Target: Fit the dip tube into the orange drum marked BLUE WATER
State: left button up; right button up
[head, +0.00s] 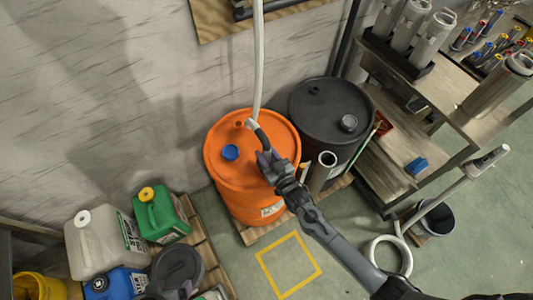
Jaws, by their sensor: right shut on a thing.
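The orange drum (234,190) stands upright at the middle, with a blue cap (230,152) and a small dark opening on its lid. Its front label is too small to read. My right gripper (266,160) is over the right side of the lid, shut on the dark lower part of a curved piece that I take for the dip tube's top (250,123). A long pale tube (258,60) runs up from there out of the picture. Whether any tube is inside the drum is hidden.
A black drum (332,108) stands behind right of the orange one. An open grey pipe (322,172) stands near my arm. Jerrycans (160,215) crowd the lower left. Shelving (410,160) and a bucket (436,218) are at right. Floor inside the yellow square (290,265) is clear.

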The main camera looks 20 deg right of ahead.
aim_at(269, 163)
jog(key=shift+f+b, duration=1.55)
jog(key=shift+f, duration=0.6)
jog(key=o, duration=1.2)
jog(key=shift+o, duration=0.2)
jog(key=shift+f, duration=0.1)
jog(key=shift+s, duration=0.1)
jog(key=s+d+p, duration=0.1)
jog(key=s, duration=0.9)
jog(key=shift+s+d+p, duration=0.25)
jog(key=shift+d+p, duration=0.05)
jog(key=shift+p, duration=0.1)
